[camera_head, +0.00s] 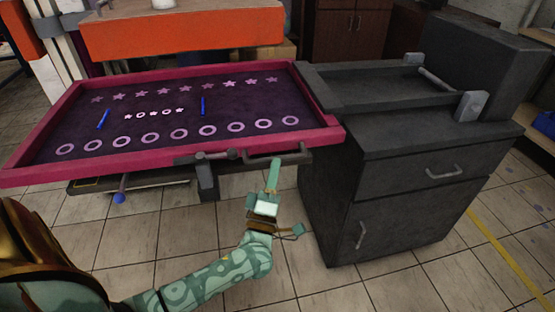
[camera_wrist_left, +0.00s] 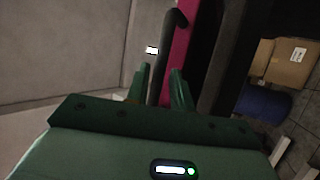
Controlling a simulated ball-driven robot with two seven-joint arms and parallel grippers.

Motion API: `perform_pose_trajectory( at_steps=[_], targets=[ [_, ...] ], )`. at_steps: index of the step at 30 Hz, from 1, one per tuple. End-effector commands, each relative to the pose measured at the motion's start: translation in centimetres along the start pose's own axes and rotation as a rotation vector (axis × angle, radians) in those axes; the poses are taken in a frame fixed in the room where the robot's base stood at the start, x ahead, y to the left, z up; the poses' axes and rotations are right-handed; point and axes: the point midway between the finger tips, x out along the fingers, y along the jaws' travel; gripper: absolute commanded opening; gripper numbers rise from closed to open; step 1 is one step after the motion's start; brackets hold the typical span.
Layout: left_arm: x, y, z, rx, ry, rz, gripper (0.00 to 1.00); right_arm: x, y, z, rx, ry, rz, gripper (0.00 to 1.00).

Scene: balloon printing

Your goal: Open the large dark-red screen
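The large dark-red screen (camera_head: 180,78) lies low and nearly flat at the left in the head view, its frame around a dark purple mesh with pale stars and rings. A dark handle (camera_head: 275,155) is on its front edge near the right corner. My left gripper (camera_head: 274,163) is just in front of this handle. In the left wrist view the fingers of my left gripper (camera_wrist_left: 161,78) stand apart, with the dark handle bar (camera_wrist_left: 166,55) between or just beyond them; contact cannot be told. The red frame edge (camera_wrist_left: 181,55) shows behind. My right gripper is out of view.
A dark grey cabinet (camera_head: 400,185) with drawer handles stands right of the screen. An orange table (camera_head: 180,35) is behind. A rod with a blue knob (camera_head: 119,198) sticks out below the screen's front edge. The tiled floor in front is clear.

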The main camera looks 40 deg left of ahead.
Motion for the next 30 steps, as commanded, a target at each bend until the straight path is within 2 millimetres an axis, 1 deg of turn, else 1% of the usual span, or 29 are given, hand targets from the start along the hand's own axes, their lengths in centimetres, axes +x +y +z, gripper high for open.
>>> perform_pose_trajectory(
  at_steps=[1, 3, 6, 10, 16, 17, 18, 19, 26, 30],
  targets=[
    [0.9, 0.0, 0.0, 0.001, 0.000, 0.003, 0.23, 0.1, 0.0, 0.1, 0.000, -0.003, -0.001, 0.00],
    [1.9, -0.1, 0.0, 0.002, 0.000, 0.002, 0.23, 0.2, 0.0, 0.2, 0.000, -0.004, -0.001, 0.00],
    [2.8, -0.1, 0.0, 0.002, -0.001, 0.001, 0.23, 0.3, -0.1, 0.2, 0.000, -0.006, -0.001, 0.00],
    [3.3, 0.0, 0.0, 0.002, -0.001, 0.000, 0.23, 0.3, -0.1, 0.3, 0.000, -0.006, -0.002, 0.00],
    [3.3, 0.0, 0.0, 0.002, -0.001, 0.000, 0.23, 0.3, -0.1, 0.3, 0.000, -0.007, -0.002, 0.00],
    [3.3, 0.0, 0.0, 0.002, -0.001, 0.000, 0.20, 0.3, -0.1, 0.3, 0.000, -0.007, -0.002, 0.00],
    [3.3, 0.0, 0.0, 0.002, -0.001, 0.000, 0.09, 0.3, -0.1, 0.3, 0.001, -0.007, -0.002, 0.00],
    [3.3, 0.0, 0.0, 0.002, -0.001, 0.000, 0.01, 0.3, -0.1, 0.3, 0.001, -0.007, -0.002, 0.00],
    [3.4, 0.2, 0.0, 0.003, -0.002, 0.000, 0.00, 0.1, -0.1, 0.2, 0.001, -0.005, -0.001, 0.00],
    [4.1, 1.4, -0.3, 0.011, -0.006, 0.001, 0.00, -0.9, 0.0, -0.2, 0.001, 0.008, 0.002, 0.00]
  ],
)
